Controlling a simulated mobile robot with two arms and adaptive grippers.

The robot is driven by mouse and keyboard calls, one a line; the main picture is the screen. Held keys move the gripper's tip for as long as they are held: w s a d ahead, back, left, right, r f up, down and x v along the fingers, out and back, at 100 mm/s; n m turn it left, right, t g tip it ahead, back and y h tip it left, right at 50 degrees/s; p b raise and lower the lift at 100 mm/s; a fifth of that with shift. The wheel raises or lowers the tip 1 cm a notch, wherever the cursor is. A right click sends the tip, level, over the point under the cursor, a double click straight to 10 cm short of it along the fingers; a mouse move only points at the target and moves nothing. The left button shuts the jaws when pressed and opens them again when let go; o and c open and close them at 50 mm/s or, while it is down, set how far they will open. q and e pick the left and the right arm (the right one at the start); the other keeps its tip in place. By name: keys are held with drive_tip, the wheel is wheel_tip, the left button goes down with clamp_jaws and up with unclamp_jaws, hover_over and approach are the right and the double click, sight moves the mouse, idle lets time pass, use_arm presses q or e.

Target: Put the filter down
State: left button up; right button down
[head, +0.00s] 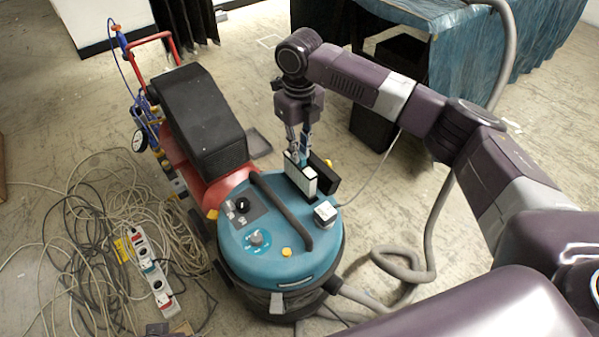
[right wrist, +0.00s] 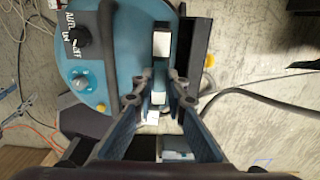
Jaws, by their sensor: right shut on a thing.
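The filter (head: 301,178) is a slim block with a pale face and dark edges. It stands upright at the top of a blue round vacuum cleaner (head: 290,258), beside a black upright flap or slot (head: 326,176). My right gripper (head: 300,154) points down from above and is shut on the filter's upper part. In the right wrist view, my right gripper (right wrist: 161,80) has its fingers on both sides of the filter (right wrist: 161,45). I cannot tell whether the filter's lower edge touches the vacuum. My left gripper is not in view.
A red compressor with a black cover (head: 200,115) stands close behind the vacuum. Tangled cables (head: 85,250) and a power strip (head: 150,265) lie at left. A grey hose (head: 430,245) curls at right. A table with blue cloth (head: 480,55) stands behind my right arm.

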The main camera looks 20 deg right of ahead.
sight(299, 168)
wheel_tip(299, 168, down, 3)
drive_tip(key=shift+f, duration=0.2)
wheel_tip(299, 168, down, 3)
drive_tip(key=shift+f+b, duration=0.2)
drive_tip(key=shift+b, duration=0.4)
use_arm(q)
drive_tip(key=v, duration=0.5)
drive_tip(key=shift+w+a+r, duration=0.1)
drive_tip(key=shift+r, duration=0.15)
use_arm(e)
drive_tip(key=shift+f, duration=0.15)
drive_tip(key=shift+f, duration=0.1)
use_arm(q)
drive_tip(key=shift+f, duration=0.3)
use_arm(e)
drive_tip(key=shift+f, duration=0.5)
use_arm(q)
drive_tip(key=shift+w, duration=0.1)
use_arm(e)
drive_tip(key=c, duration=1.9)
unclamp_jaws()
drive_tip(key=shift+c, duration=0.2)
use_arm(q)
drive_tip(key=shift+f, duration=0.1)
use_arm(e)
drive_tip(key=shift+r, duration=0.15)
